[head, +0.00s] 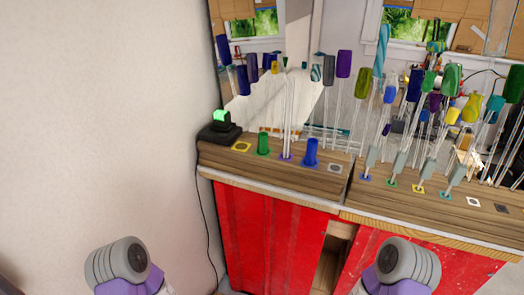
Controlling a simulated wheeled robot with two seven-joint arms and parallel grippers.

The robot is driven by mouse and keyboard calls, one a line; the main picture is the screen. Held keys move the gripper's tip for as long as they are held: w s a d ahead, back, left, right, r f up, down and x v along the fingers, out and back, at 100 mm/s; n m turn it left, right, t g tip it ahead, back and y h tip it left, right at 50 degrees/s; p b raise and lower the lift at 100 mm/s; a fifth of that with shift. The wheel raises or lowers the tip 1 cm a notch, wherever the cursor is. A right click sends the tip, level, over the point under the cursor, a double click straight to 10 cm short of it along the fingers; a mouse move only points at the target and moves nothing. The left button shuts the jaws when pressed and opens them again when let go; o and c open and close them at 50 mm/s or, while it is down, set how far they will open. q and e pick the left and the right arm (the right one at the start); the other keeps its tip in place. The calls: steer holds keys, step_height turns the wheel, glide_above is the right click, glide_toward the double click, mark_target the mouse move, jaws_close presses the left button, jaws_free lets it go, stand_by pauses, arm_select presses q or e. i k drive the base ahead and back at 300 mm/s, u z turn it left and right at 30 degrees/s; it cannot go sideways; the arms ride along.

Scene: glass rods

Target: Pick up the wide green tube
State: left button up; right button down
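A short, wide green tube (263,145) stands upright on the left part of the wooden counter top (215,158). It is between a yellow square marker (241,147) and a clear rod (287,128) on a purple marker. A similar wide blue tube (311,153) stands to its right. Several thin clear rods with green ends stand farther right, such as one with a tall green end (452,79). Both my arms show only as rounded grey and purple links at the bottom edge. Neither gripper is in view.
A black device with a glowing green top (220,122) stands at the counter's left end, its cable hanging down. Tall clear rods with coloured ends crowd the right side. Red cabinet fronts (270,230) are below, and a white wall (100,110) is at left.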

mark_target(263, 149)
steer(key=z, duration=2)
steer(key=i, duration=0.95)
steer(key=u, duration=3.25)
